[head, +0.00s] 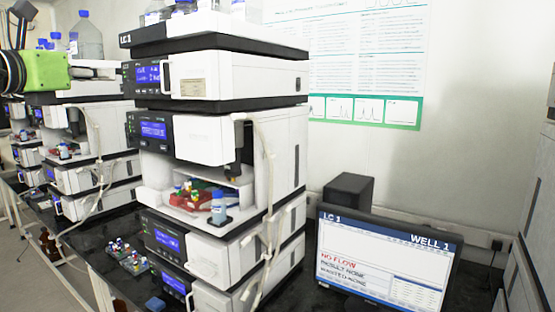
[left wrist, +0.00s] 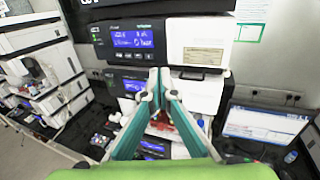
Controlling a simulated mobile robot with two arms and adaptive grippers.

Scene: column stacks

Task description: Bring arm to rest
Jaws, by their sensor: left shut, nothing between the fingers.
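My left gripper (head: 47,71) shows at the upper left of the head view as a green body on a black wrist, raised in front of the left column stacks. In the left wrist view its two grey-and-teal fingers (left wrist: 160,78) meet at the tips, shut and empty. They point toward the LC 1 stack (head: 205,80) and touch nothing that I can make out. The fingers of my right gripper are not seen.
The LC 1 stack has an open bay with a red vial rack (head: 195,197) and a blue-capped bottle (head: 219,207). A monitor (head: 385,265) reading "NO FLOW" stands right of it. More vials (head: 126,257) stand on the black bench. Bottles (head: 86,38) top the left stacks.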

